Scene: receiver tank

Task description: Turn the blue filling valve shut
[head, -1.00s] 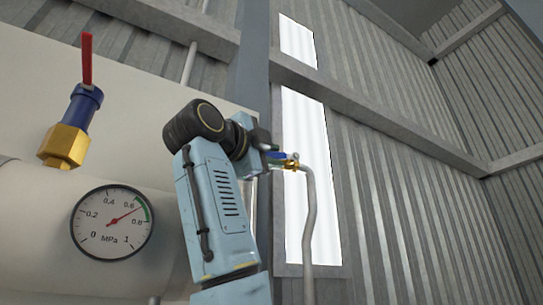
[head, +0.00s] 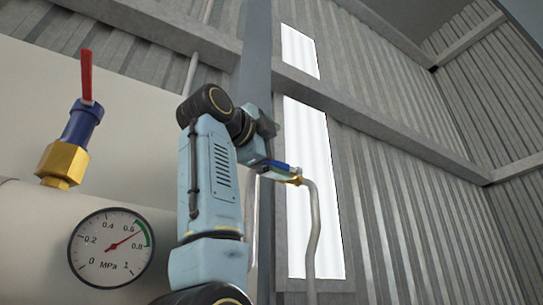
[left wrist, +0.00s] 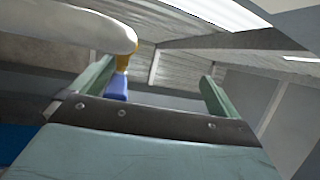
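The filling valve (head: 294,180) is a small brass body with a blue handle (head: 280,167), on a bent grey pipe. The handle points left from the brass body, towards my left gripper (head: 262,158). In the left wrist view the gripper (left wrist: 158,78) is open, with its two green fingers wide apart. The blue handle (left wrist: 117,88) shows between them, close to the left finger, with the brass body (left wrist: 122,62) beyond it. I cannot tell whether the finger touches the handle. My right gripper is in neither view.
A white tank (head: 30,225) fills the left side, with a round pressure gauge (head: 111,248) on it. A larger brass and blue valve with a red lever (head: 86,75) stands above the gauge. The grey pipe (head: 312,235) runs down at the window strip. Corrugated walls (head: 400,170) lie behind.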

